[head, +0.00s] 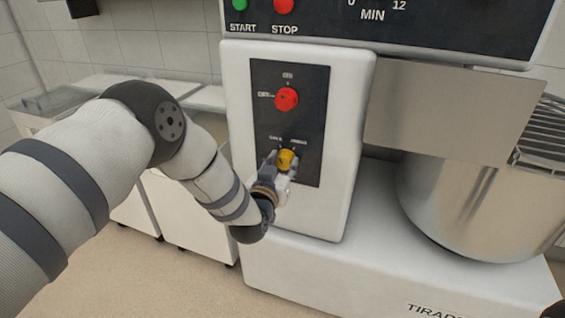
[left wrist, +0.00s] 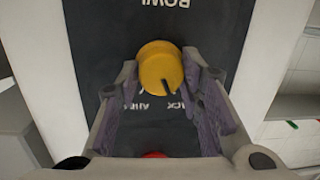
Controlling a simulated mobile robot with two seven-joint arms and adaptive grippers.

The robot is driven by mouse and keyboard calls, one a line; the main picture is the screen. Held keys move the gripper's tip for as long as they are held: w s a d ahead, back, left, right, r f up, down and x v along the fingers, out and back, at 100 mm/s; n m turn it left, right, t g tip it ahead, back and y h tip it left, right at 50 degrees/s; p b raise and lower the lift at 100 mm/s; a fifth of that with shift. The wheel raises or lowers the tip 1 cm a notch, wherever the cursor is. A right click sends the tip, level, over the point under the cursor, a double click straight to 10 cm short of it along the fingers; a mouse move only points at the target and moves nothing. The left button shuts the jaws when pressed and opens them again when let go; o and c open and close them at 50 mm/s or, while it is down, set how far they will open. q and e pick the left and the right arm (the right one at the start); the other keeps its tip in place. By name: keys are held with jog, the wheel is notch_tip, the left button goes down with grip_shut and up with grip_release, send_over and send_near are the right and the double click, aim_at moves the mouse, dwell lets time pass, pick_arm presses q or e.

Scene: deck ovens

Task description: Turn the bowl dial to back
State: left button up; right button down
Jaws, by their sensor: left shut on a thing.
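The yellow bowl dial (head: 286,160) sits on the dark panel (head: 309,122) of the white mixer housing, below a red dial (head: 287,99). My left gripper (head: 281,163) is shut on it. The left wrist view is upside down. There the yellow dial (left wrist: 160,66) is between the two fingers of the left gripper (left wrist: 162,72), one on each side. Its dark pointer mark slants down and right, toward the partly hidden BACK label (left wrist: 180,106). The AHEAD label is beside it, also partly hidden.
The steel mixer bowl (head: 466,212) stands right of the housing. Above are a green START button (head: 240,4) and a red STOP button (head: 285,6). White low units (head: 190,222) stand at the left behind my arm. Bare floor shows at the lower left.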

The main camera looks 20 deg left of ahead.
pick_arm(q)
jog(key=shift+w+a+r+n, duration=0.1)
jog(key=shift+r+n, duration=0.1)
jog(key=shift+n, duration=0.4)
jog(key=o, duration=1.2)
jog(key=shift+c, duration=0.2)
jog(key=shift+f, duration=0.15)
jog(key=s+r, duration=0.1)
jog(key=s, duration=1.1)
jog(key=shift+d+r, duration=0.15)
jog(key=shift+d, duration=0.05)
